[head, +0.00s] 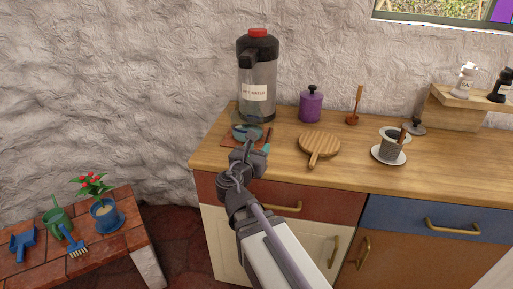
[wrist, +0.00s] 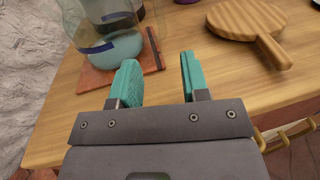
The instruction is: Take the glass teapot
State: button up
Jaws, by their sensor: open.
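A clear glass vessel with a teal lower part, which looks like the glass teapot (head: 243,131), stands on a reddish square tile at the counter's left end, in front of the hot water dispenser. In the wrist view the glass teapot (wrist: 110,48) is at the upper left, beyond my left finger; its top is cut off by the frame. My gripper (head: 252,146) is just in front of it and hides part of it. In the wrist view my gripper (wrist: 158,62) has its two teal fingers apart, with only counter and tile edge showing between them.
The hot water dispenser (head: 258,75) stands close behind the teapot. A round wooden board (head: 319,146) lies to the right, with a purple canister (head: 311,104) behind it. A cup on a saucer (head: 389,155) is farther right. A low brick table (head: 130,222) stands left.

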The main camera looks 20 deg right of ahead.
aim_at(271, 129)
jog(key=shift+w+r, duration=0.1)
jog(key=shift+r, duration=0.1)
jog(key=shift+w+d, duration=0.2)
jog(key=shift+w, duration=0.1)
jog(key=x, duration=1)
jog(key=shift+s+d+p, duration=0.1)
jog(key=shift+d+p, duration=0.05)
jog(key=shift+p, duration=0.2)
jog(key=shift+s+r, duration=0.1)
grip_shut()
